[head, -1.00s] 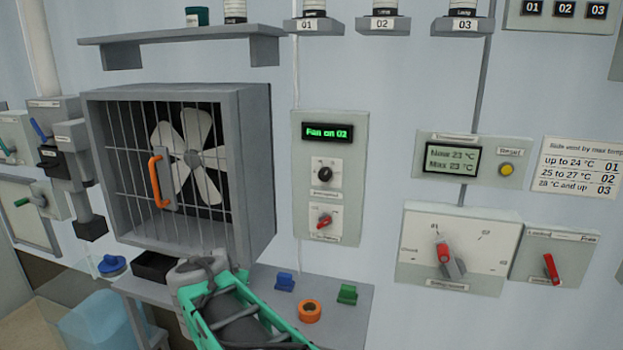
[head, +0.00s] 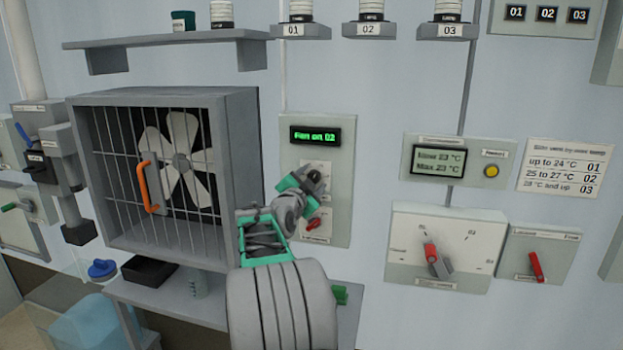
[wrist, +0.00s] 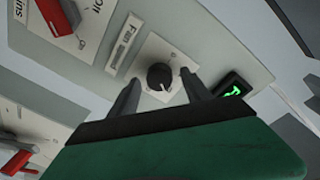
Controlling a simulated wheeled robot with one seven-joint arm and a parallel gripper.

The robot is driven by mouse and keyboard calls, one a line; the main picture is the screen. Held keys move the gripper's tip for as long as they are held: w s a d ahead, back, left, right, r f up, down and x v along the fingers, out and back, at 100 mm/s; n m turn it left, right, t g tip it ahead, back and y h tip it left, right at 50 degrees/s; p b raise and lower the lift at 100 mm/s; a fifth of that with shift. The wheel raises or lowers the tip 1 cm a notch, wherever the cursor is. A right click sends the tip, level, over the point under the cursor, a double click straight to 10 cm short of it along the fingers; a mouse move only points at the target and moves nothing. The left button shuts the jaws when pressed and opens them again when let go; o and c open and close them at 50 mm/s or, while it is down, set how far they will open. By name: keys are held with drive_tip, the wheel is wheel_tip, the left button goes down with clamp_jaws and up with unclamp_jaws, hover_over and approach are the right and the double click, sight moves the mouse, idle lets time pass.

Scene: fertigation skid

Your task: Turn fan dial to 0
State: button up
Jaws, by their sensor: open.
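The fan dial (wrist: 160,76) is a black round knob with a pale pointer mark, on a white plate labelled "Fan". The wrist view shows it between the two dark fingers of my gripper (wrist: 159,84), which is open. The fingertips lie on either side of the knob; I cannot tell whether they touch it. In the head view my gripper (head: 311,184) is in front of the grey panel (head: 338,165) and largely covers the dial. The display (head: 315,135) above reads "Fan on 02".
A red switch (head: 315,226) sits just below the dial. The caged fan (head: 178,158) with an orange handle (head: 148,187) is left of my gripper. A vent dial (head: 432,255) and another red lever (head: 536,266) are to the right. A shelf with a black tray (head: 150,270) is below.

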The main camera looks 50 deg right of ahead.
drive_tip(key=shift+c, duration=0.6)
clamp_jaws()
